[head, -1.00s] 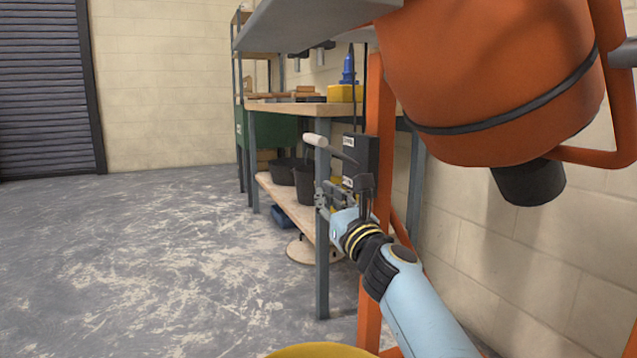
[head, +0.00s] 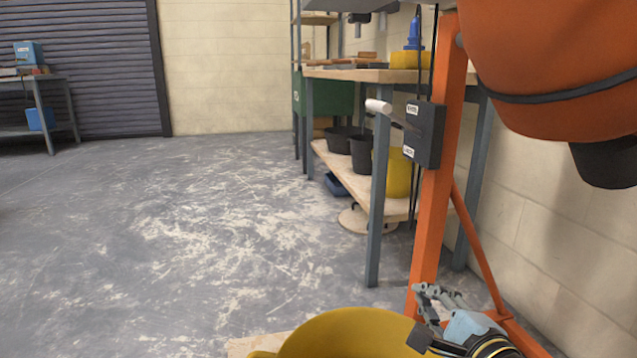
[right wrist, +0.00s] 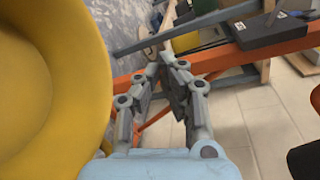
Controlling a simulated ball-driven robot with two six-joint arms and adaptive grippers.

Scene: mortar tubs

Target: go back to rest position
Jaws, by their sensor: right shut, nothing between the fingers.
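My right gripper (head: 432,298) is low in the head view, beside the orange mixer stand (head: 437,200) and to the right of the yellow tub (head: 350,335). Its fingers are shut and empty. In the right wrist view the gripper (right wrist: 163,75) points toward the orange frame, with the yellow tub (right wrist: 50,90) close on the left. I cannot tell whether the fingers touch the frame. My left gripper is not in view.
A dark control box (head: 424,134) with a white-ended lever (head: 378,106) is on the stand. The orange drum (head: 560,60) hangs at upper right. A workbench (head: 374,200) with black buckets (head: 361,153) stands behind.

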